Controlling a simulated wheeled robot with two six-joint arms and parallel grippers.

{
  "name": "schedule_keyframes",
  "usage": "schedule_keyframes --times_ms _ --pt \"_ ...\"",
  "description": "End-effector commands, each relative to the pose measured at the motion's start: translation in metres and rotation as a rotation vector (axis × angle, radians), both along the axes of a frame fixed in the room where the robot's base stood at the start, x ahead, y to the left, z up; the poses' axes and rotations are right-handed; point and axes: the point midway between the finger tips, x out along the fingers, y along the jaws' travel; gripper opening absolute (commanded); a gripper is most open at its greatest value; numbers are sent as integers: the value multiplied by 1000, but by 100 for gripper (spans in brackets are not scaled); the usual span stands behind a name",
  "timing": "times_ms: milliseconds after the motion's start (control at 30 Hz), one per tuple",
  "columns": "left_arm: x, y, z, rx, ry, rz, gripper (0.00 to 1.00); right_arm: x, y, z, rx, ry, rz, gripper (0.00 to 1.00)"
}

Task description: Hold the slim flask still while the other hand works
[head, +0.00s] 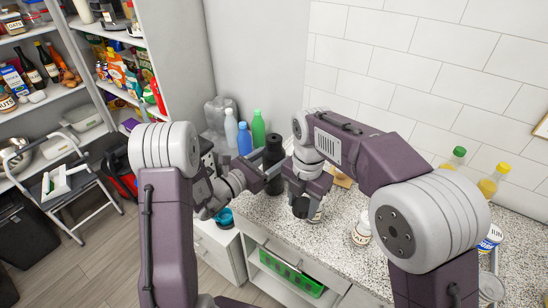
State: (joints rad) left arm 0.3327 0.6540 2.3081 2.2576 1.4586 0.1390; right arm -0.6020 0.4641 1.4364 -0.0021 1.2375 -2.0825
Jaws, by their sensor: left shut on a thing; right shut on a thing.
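The slim flask (274,152) appears as a tall black cylinder standing upright on the speckled counter. My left gripper (267,177) reaches in from the left and is shut on the flask around its middle. My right gripper (306,192) comes down from above, just right of the flask. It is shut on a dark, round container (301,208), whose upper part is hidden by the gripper. A pale label shows at its right side.
Blue (244,139), green (258,129) and white (231,128) bottles stand behind the flask. A white labelled jar (362,232) stands on the counter to the right. The counter's front edge runs close below my grippers. Stocked shelves stand at left.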

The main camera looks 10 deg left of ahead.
Motion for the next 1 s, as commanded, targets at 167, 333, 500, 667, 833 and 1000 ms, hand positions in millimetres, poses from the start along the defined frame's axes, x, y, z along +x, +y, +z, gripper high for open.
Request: schedule_keyframes --times_ms 167,333,500,667,833,1000 --pt "0 0 1 0 -2 0 0 0 0 -1 0 0 0 0" --pt "0 0 -2 1 -1 0 82 0 0 -3 0 0 0 0" --pt "0 0 -2 0 0 0 84 0 0 -3 0 0 0 0" --pt "0 0 0 0 0 0 84 0 0 -1 0 0 0 0" --pt "-14 11 -1 2 3 5 84 0 0 -4 0 0 0 0" --pt "-47 31 -1 0 2 7 84 0 0 -10 0 0 0 0"
